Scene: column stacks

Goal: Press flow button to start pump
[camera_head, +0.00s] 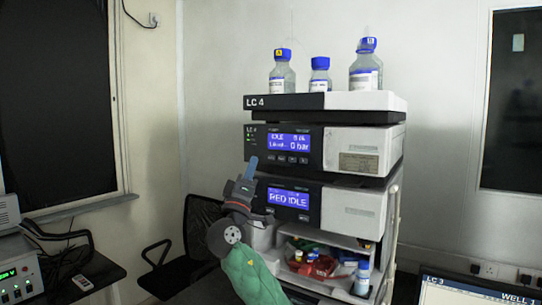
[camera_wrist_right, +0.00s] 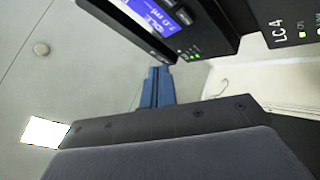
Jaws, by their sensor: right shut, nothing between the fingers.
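The pump module (camera_head: 359,150) is the upper unit of the LC 4 stack, with a lit blue display (camera_head: 290,143) reading IDLE and bar. A row of small buttons (camera_head: 292,159) runs under the display; their labels are too small to read, so I cannot tell which is flow. My right gripper (camera_head: 251,167) is shut and empty, its blue fingers pointing up near the module's lower left front. In the right wrist view the shut fingers (camera_wrist_right: 157,82) are close to the module's edge, with the display (camera_wrist_right: 152,14) beyond. Contact cannot be told. My left gripper is not in view.
A lower module (camera_head: 352,211) with its own display sits beneath. Bottles with blue caps (camera_head: 320,75) stand on the top tray (camera_head: 365,101). An open shelf (camera_head: 315,282) holds small coloured items. A black chair (camera_head: 197,236) stands left, a laptop (camera_head: 465,291) lower right.

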